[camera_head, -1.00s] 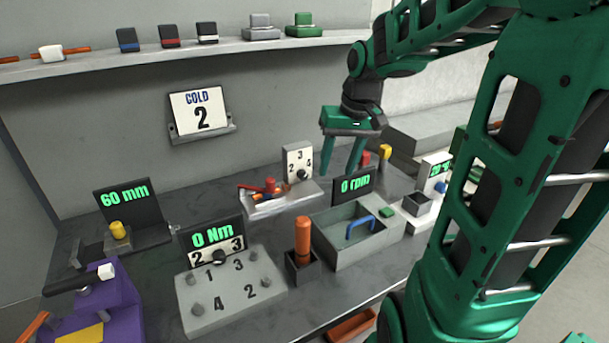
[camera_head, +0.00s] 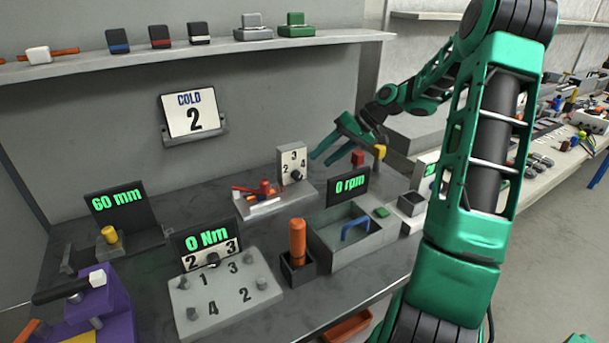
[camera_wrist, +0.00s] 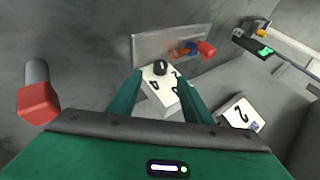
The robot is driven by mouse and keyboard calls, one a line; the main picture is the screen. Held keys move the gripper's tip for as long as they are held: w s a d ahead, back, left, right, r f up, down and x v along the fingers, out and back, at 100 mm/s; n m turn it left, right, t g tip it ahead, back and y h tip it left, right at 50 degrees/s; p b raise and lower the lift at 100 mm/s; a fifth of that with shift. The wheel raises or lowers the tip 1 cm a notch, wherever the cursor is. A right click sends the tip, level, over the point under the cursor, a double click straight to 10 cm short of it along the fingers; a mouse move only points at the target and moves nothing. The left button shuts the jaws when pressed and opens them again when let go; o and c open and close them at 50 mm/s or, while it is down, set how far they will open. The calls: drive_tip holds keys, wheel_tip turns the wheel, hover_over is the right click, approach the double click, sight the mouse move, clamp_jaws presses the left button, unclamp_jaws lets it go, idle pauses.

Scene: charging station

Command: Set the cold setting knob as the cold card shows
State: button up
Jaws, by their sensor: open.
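The cold card (camera_head: 194,115) on the back wall reads "COLD 2". A white numbered panel (camera_head: 290,158) with a dark round knob (camera_head: 297,175) stands at the rear of the bench, with 2, 3 and 4 visible. My gripper (camera_head: 320,160) is open and empty, just right of this panel, tilted with its fingers pointing down and left. In the wrist view, the knob (camera_wrist: 161,67) and panel (camera_wrist: 163,92) appear between the spread green fingers, seemingly still apart from them. The pointer's exact direction is too small to read.
A tray (camera_head: 262,205) with red and orange parts sits in front of the panel. Red and yellow posts (camera_head: 379,152) stand right of my gripper.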

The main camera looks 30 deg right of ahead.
sight(300, 176)
drive_tip(key=x, duration=1)
drive_tip(key=shift+s+a, duration=0.1)
